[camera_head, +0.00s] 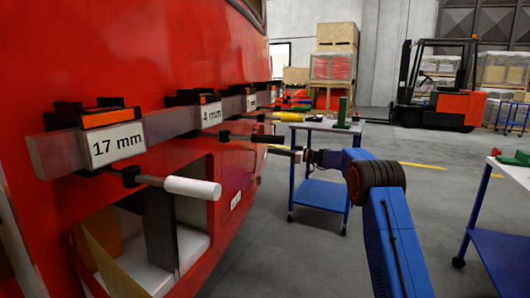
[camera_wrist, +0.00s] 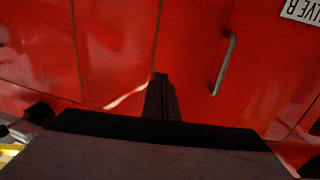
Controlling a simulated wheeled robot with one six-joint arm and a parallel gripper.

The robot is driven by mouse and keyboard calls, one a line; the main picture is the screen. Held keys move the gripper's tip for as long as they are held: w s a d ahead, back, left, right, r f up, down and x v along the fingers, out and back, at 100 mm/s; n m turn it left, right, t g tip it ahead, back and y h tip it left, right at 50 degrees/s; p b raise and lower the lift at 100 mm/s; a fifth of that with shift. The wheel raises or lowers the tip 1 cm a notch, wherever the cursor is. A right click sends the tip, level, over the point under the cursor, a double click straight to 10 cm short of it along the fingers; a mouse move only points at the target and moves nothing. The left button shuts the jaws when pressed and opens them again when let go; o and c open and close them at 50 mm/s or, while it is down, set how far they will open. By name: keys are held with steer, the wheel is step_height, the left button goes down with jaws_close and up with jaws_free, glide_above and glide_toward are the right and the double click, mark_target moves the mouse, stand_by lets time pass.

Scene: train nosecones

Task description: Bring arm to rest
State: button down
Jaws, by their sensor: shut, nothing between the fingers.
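My blue arm (camera_head: 390,225) reaches forward from the lower right in the head view. Its end, my gripper (camera_head: 302,157), is small and partly hidden there, close to the handles on the red train nose (camera_head: 215,50). In the wrist view my gripper (camera_wrist: 160,82) shows as dark fingers together, with nothing between them. The fingers point at the red train surface (camera_wrist: 115,40). I cannot tell the exact gap to that surface.
A rail with tools and labels, one a 17 mm label (camera_head: 117,144), runs along the train. A white-ended handle (camera_head: 192,188) juts out. A blue trolley (camera_head: 320,194) stands behind my arm, another table (camera_head: 505,250) at right. A forklift (camera_head: 440,90) is farther back.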

steer(key=w+v, duration=0.1)
steer(key=v, duration=0.5)
steer(key=s+a+r+m+g+h, duration=0.1)
steer(key=s+r+m+h, duration=0.15)
steer(key=s, duration=1.05)
steer(key=s+r+m+g+h, duration=0.1)
steer(key=s+m+h, duration=0.15)
steer(key=s, duration=1.05)
steer(key=s+a+r+m+g+h, duration=0.1)
steer(key=s+g+h, duration=0.15)
steer(key=s, duration=1.05)
steer(key=s+d+f+m+h, duration=0.2)
steer(key=s+d+f+h, duration=0.1)
steer(key=s, duration=1)
steer(key=s+d+f+m+t+h, duration=0.1)
steer(key=s+d+f+m+h, duration=0.2)
steer(key=s, duration=1)
steer(key=s+d+f+m+t+h, duration=0.1)
steer(key=s+d+f+m+h, duration=0.1)
steer(key=s+d+f, duration=0.5)
steer(key=s+f+h, duration=0.1)
steer(key=s+f, duration=0.1)
steer(key=s, duration=0.4)
steer(key=shift+s+d+f, duration=0.25)
steer(key=shift+d+f, duration=0.1)
